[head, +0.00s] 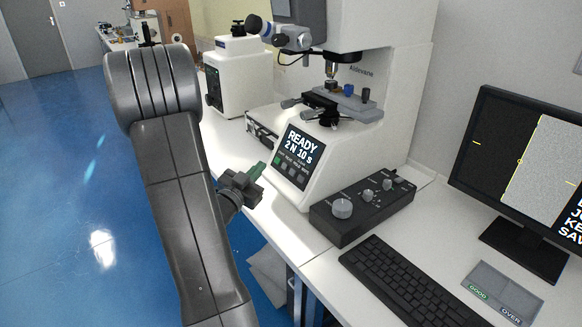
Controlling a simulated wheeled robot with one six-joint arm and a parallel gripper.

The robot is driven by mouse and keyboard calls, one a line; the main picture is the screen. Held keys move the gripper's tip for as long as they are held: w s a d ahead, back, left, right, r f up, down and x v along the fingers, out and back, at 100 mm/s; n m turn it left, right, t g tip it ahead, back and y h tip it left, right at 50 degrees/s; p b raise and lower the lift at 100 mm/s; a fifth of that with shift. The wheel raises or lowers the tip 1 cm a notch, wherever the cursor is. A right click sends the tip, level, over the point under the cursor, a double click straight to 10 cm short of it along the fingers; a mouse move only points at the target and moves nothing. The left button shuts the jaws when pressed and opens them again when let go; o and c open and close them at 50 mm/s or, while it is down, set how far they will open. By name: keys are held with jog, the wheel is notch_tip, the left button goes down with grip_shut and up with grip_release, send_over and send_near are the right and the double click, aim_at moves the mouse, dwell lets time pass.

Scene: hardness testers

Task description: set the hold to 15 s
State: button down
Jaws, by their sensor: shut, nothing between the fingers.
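The hardness tester (335,165) stands on the white bench, with a dark screen (299,146) on its sloped front. The screen reads READY, 2 N, 10 S. A row of small buttons (291,166) lies along the lower part of that panel, one of them green; their labels are too small to read surely. My gripper (258,181) is shut and empty, just left of the panel's lower left edge, and appears apart from it.
A black control box (362,210) with several grey knobs sits right of the tester's base. A keyboard (405,285), a monitor (478,150) and a grey pad (503,290) marked GOOD and OVER are further right. Another white instrument (238,75) stands behind, beside an open case (262,132).

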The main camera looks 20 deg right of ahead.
aim_at(292, 173)
dwell(0.3)
jog(key=w+d+f+b, duration=0.2)
jog(key=d+f, duration=0.2)
jog(key=d, duration=0.3)
jog(key=shift+w+f+b, duration=0.25)
jog(key=shift+b, duration=0.15)
jog(key=shift+d+f, duration=0.1)
jog(key=shift+d, duration=0.05)
dwell(1.8)
jog(key=shift+w+d+f+b, duration=0.1)
jog(key=shift+d+b, duration=0.15)
jog(key=shift+b, duration=0.3)
jog(key=shift+w+d+f+b, duration=0.1)
jog(key=shift+d+f+b, duration=0.05)
jog(key=shift+d+b, duration=0.15)
jog(key=shift+a, duration=0.15)
dwell(0.6)
jog(key=shift+s+a+r, duration=0.25)
jog(key=shift+a+r, duration=0.1)
jog(key=shift+a, duration=0.15)
